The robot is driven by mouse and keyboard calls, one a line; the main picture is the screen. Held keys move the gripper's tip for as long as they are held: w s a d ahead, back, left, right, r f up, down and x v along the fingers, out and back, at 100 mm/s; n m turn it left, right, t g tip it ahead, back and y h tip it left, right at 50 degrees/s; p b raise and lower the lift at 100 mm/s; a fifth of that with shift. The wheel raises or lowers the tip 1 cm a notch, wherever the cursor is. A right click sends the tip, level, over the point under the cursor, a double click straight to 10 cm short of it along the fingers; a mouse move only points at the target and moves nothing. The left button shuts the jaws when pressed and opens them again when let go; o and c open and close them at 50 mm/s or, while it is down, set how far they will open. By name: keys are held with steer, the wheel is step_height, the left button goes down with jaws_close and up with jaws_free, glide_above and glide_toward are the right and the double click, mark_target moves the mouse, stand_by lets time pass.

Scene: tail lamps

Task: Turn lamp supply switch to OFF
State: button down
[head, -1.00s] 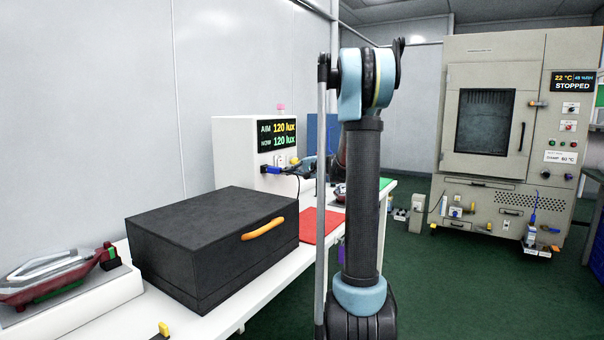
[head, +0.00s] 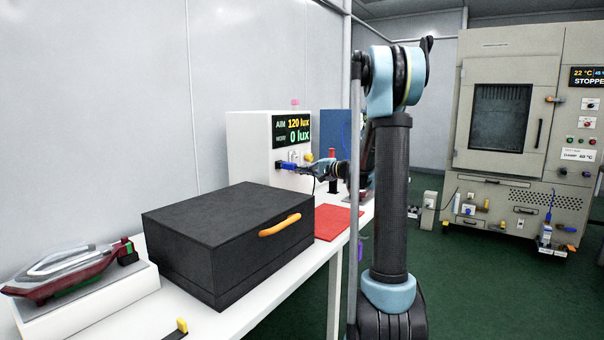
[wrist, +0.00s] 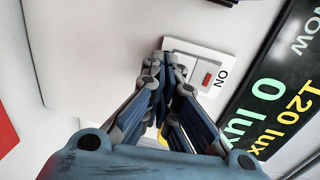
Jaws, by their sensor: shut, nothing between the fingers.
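The lamp supply switch (wrist: 203,76) is a white plate with a small red mark on its rocker, beside the word ON, in the wrist view. In the head view the switch (head: 293,156) is small on the front of the white lamp box (head: 250,150). My gripper (wrist: 166,68) is shut and empty, its fingertips at the switch and covering part of its plate; I cannot tell if they touch it. In the head view my gripper (head: 308,168) reaches the box front from the right. The display (head: 292,131) reads AIM 120 lux, NOW 0 lux.
A blue plug (head: 286,166) with a dark cable sits just below the switch. A black case (head: 228,240) with an orange handle stands on the white bench, near a red mat (head: 338,222). A large test chamber (head: 500,130) stands at right.

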steer(key=f+v, duration=0.2)
steer(key=v, duration=1.1)
steer(key=shift+d+f, duration=0.2)
steer(key=shift+f, duration=0.15)
steer(key=shift+s+a, duration=0.1)
steer(key=shift+s, duration=0.05)
steer(key=s+a+f+n+g+h, duration=0.1)
steer(key=s+f+h, duration=0.2)
steer(key=s, duration=0.4)
steer(key=s+a+f+n+g+h, duration=0.1)
steer(key=s+a+f+n+h, duration=0.15)
steer(key=s, duration=0.35)
steer(key=s+d+f+n+h, duration=0.2)
steer(key=s+d+h, duration=0.2)
steer(key=s, duration=0.3)
steer(key=s+d+f+n+h, duration=0.2)
steer(key=s+d+h, duration=0.2)
steer(key=s, duration=0.4)
steer(key=s+f+g, duration=0.5)
steer(key=s+f, duration=0.6)
steer(key=s, duration=0.3)
steer(key=shift+s+f, duration=0.2)
steer(key=shift+s, duration=0.2)
steer(key=shift+d, duration=0.1)
